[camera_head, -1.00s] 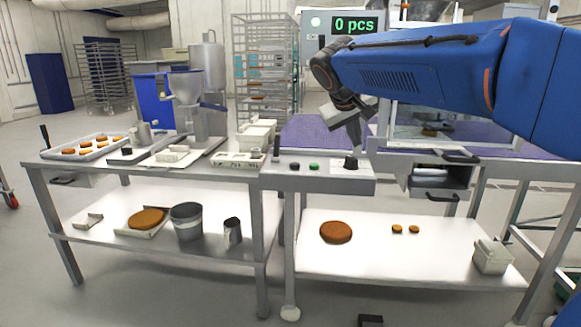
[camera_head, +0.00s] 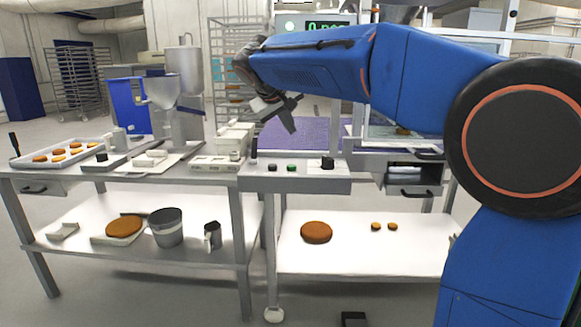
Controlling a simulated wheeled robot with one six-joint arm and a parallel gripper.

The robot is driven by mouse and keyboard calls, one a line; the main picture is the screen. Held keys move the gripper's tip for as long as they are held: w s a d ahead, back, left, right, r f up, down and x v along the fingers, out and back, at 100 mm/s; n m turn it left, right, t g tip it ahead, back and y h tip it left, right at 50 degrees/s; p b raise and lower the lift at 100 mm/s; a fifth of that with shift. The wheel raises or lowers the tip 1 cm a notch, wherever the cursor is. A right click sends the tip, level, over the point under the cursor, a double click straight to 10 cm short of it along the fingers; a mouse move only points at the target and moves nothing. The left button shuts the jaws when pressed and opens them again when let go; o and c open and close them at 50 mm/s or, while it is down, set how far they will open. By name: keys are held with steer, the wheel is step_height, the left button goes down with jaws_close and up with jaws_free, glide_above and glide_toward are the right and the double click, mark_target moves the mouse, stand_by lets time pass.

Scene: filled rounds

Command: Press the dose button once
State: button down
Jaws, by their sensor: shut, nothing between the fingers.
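A grey control panel (camera_head: 306,183) runs along the front of the bench. On its top are a green button (camera_head: 292,168), a dark button (camera_head: 272,167) to its left and a black knob (camera_head: 327,162) to its right. I cannot read any labels, so I cannot tell which is the dose button. My gripper (camera_head: 291,127) is shut and empty. In the picture it appears above the green button, tilted and apart from the panel. The counter display (camera_head: 326,27) is partly hidden by my arm.
A black upright lever (camera_head: 254,149) stands at the panel's left end. A tray of pastries (camera_head: 62,153), a grey machine (camera_head: 183,105) and white containers (camera_head: 232,139) fill the left table. A drawer unit (camera_head: 412,180) is right of the panel. A purple belt (camera_head: 300,134) lies behind.

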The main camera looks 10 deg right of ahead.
mark_target(290, 167)
steer(key=shift+f, duration=4.25)
steer(key=shift+f, duration=0.15)
steer(key=shift+f, duration=0.25)
steer(key=shift+f, duration=0.55)
steer(key=shift+r, duration=1)
steer(key=shift+r, duration=2.5)
